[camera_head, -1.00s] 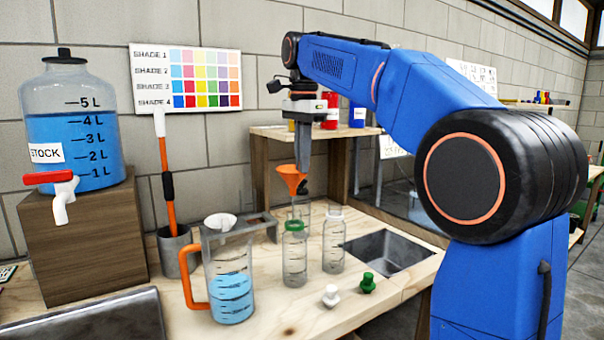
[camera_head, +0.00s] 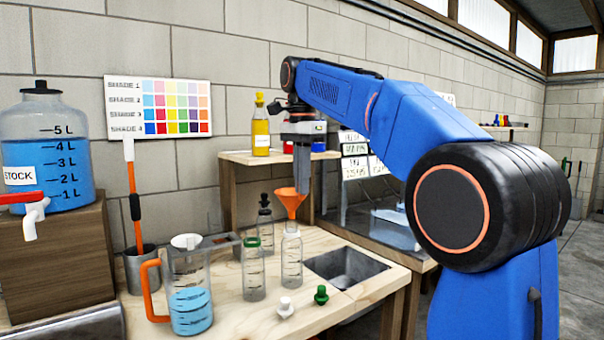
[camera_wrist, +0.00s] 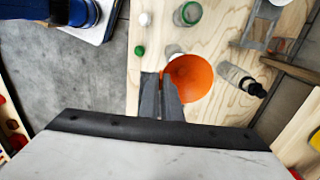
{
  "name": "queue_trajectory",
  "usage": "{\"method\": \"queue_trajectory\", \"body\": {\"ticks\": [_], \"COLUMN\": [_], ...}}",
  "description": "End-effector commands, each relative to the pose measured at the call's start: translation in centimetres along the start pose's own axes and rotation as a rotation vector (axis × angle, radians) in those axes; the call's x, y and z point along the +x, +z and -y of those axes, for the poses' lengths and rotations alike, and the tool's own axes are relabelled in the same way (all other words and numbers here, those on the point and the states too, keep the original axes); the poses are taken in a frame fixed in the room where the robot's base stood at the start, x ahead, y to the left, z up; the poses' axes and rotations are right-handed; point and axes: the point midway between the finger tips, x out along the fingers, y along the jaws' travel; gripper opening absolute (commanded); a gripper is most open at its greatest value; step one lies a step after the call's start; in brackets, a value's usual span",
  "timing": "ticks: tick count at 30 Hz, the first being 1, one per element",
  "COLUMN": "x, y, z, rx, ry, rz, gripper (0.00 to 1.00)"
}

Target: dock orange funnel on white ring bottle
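The orange funnel (camera_head: 290,200) is upright, its wide mouth up, directly over the white ring bottle (camera_head: 291,262). Its stem end is at the bottle's mouth; I cannot tell if it is inside. My gripper (camera_head: 301,190) points down at the funnel's right side. In the wrist view the fingers (camera_wrist: 162,98) are close together on the rim of the funnel (camera_wrist: 196,80). The funnel hides most of the white ring bottle (camera_wrist: 174,51) there. The green ring bottle (camera_head: 253,272) stands just left of it, also seen in the wrist view (camera_wrist: 187,14).
A dropper bottle (camera_head: 264,224) stands behind. A jug of blue liquid (camera_head: 188,290) is at left. A white stopper (camera_head: 285,307) and a green stopper (camera_head: 321,295) lie in front. A sink (camera_head: 345,267) is at right. A shelf (camera_head: 235,157) stands behind.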

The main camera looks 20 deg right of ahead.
Motion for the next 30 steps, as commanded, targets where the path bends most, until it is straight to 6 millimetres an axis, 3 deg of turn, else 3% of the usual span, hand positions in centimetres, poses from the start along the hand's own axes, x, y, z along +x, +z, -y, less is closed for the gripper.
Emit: {"method": "queue_trajectory", "body": {"ticks": [10, 30], "x": [2.2, 2.4], "y": [0.0, 0.0], "z": [0.0, 0.0], "rx": [0.0, 0.0], "ry": [0.001, 0.0], "rz": [0.0, 0.0], "gripper": [0.0, 0.0]}}
